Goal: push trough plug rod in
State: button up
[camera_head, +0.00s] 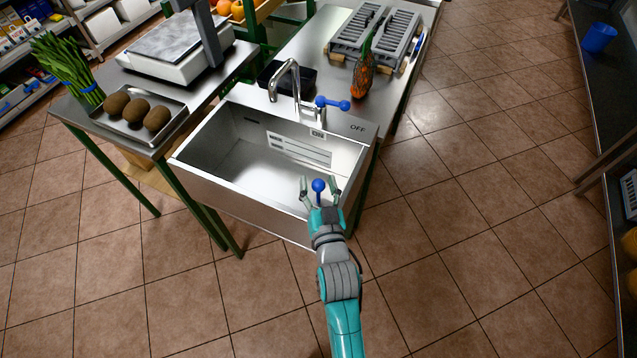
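The trough (207,172) is a metal sink basin in the middle of the view, empty inside as far as I see. A blue ball-ended knob (319,185), which looks like the plug rod's end, sits at the trough's front wall, right of its middle. My gripper (320,187) is at that front wall with its two fingers spread, one on each side of the knob. I cannot tell whether the fingers touch it.
A curved tap (290,72) with a blue lever (333,103) stands behind the trough, beside the "OFF" mark. A tray (168,123) of brown fruit and a scale (172,50) are at left. Tiled floor is clear in front and right.

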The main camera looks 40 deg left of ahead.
jog(key=v, duration=1.2)
dwell(1.0)
jog(key=s+d+f+m+t+h, duration=0.1)
jog(key=s+d+f+m+h, duration=0.15)
jog(key=d, duration=0.85)
jog(key=s+d+f+m+t+h, duration=0.15)
jog(key=s+d+h, duration=0.25)
jog(key=d, duration=0.7)
jog(key=s+d+r+m+h, duration=0.1)
jog(key=s+d+r+h, duration=0.1)
jog(key=s+d, duration=0.5)
jog(key=s+d+r+m+h, duration=0.2)
jog(key=s+d+r+h, duration=0.1)
jog(key=s+d, duration=0.4)
jog(key=shift+s+h, duration=0.85)
jog(key=shift+s, duration=0.2)
jog(key=shift+r, duration=0.1)
